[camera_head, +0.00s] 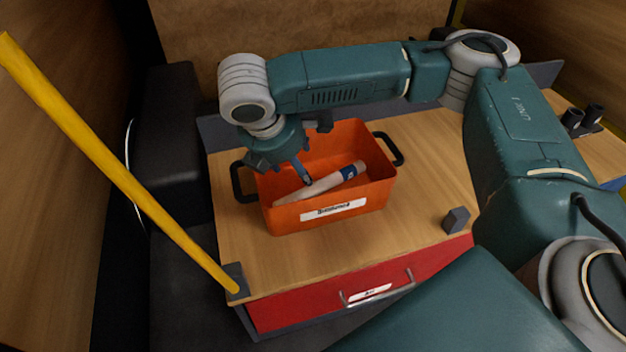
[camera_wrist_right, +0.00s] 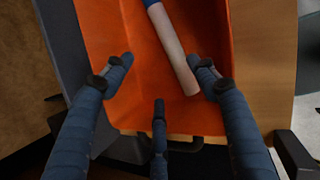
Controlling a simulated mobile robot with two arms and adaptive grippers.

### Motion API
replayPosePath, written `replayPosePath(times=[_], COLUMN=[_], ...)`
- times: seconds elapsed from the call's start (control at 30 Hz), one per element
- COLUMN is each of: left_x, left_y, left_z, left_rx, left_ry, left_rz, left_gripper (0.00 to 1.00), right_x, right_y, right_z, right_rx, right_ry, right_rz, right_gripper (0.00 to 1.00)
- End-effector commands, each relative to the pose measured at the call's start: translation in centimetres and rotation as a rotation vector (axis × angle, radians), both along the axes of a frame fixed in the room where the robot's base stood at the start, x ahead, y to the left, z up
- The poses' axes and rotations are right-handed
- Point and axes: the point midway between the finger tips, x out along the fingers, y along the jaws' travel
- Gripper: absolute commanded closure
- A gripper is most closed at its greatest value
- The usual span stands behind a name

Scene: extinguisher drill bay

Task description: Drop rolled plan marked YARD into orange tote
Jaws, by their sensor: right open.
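The orange tote (camera_head: 290,215) stands on the wooden worktop and has dark side handles and a white label on its front. A pale rolled plan (camera_head: 320,187) with a blue band lies inside it, tilted; I cannot read its marking. My right gripper (camera_head: 306,180) is over the tote's left part, close to the roll's end. In the right wrist view its fingers (camera_wrist_right: 165,85) are spread, with the roll's end between or just beyond them. It is open. My left gripper is not in view.
The wooden worktop (camera_head: 425,185) has free room right of the tote. A small dark block (camera_head: 456,219) sits near its front edge. A yellow pole (camera_head: 120,175) slants across the left. A red drawer (camera_head: 300,304) is below, and dark cylinders (camera_head: 582,118) stand at the right.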

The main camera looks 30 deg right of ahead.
Motion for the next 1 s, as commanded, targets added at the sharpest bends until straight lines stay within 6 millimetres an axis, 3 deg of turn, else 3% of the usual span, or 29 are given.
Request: replayPosePath(times=[0.57, 1.0], left_x=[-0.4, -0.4], left_y=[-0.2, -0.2], left_z=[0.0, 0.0], left_rx=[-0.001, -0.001], left_ry=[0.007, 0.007], left_rz=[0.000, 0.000], left_gripper=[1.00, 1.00], right_x=[-2.5, -3.0], right_y=[3.8, 4.3], right_z=[9.5, 10.5], right_rx=[0.000, 0.001], right_ry=[-0.006, -0.002], right_rz=[0.003, 0.001], right_gripper=[0.42, 0.42])
